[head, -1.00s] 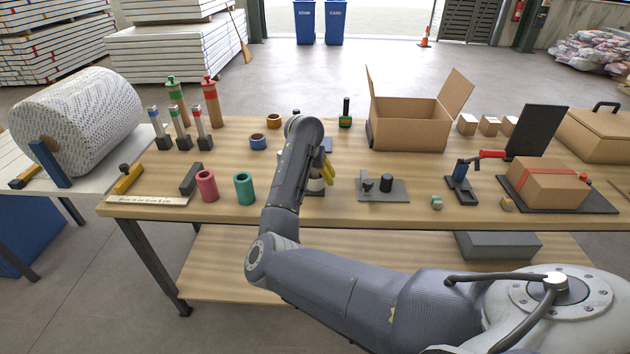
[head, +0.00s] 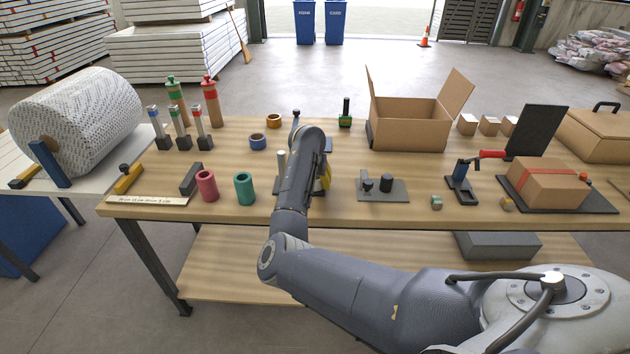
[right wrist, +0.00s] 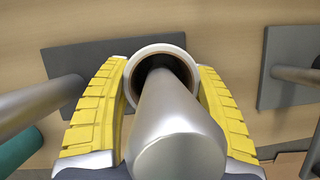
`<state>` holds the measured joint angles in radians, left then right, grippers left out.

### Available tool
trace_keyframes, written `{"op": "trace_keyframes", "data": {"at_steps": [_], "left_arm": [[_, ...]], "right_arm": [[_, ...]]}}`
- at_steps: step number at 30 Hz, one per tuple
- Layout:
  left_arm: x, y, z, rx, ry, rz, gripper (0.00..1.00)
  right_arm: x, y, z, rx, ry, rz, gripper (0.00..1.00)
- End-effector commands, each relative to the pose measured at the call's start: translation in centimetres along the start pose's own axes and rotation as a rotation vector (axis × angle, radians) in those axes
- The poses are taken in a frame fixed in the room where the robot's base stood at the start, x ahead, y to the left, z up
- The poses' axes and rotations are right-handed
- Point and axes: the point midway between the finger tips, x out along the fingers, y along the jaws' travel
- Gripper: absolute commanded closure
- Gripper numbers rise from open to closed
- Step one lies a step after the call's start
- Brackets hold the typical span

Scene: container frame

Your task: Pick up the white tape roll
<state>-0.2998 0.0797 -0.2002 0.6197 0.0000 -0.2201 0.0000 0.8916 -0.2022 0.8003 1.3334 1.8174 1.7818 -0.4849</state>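The white tape roll (right wrist: 161,50) shows in the right wrist view as a pale ring with a brown inner core. It sits around a thick metal post (right wrist: 175,125) that points toward the camera. My right gripper (right wrist: 161,80) has a yellow pad on each side of the roll, and both pads appear to press against its outside. In the head view my right gripper (head: 324,178) is mostly hidden behind its own forearm, with a little yellow showing, and the roll cannot be made out. My left gripper is not in view.
A second metal post (right wrist: 40,105) stands left of the gripper. A dark plate (right wrist: 290,85) lies to the right. Pink (head: 207,186) and teal (head: 244,188) rolls stand left of my arm, and a dark fixture (head: 385,188) is to the right. An open carton (head: 410,125) is behind.

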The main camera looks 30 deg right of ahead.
Motion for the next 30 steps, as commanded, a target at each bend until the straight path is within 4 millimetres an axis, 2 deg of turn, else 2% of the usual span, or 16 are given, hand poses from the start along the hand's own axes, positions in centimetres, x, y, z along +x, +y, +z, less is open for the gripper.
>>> {"op": "trace_keyframes", "data": {"at_steps": [1,7,20,26,30], "left_arm": [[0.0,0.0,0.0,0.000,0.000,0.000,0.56],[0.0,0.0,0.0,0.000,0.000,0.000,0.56],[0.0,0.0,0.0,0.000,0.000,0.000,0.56],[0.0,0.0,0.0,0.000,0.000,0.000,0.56],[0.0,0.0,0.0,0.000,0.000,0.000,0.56]], "right_arm": [[0.0,0.0,0.0,0.000,0.000,0.000,0.48],[0.0,0.0,0.0,0.000,0.000,0.000,0.69],[-0.4,0.0,0.2,0.001,-0.001,0.001,0.70],[-2.1,0.1,0.9,0.001,-0.002,0.002,0.70],[-4.2,0.1,1.8,0.003,-0.003,0.003,0.70]]}}
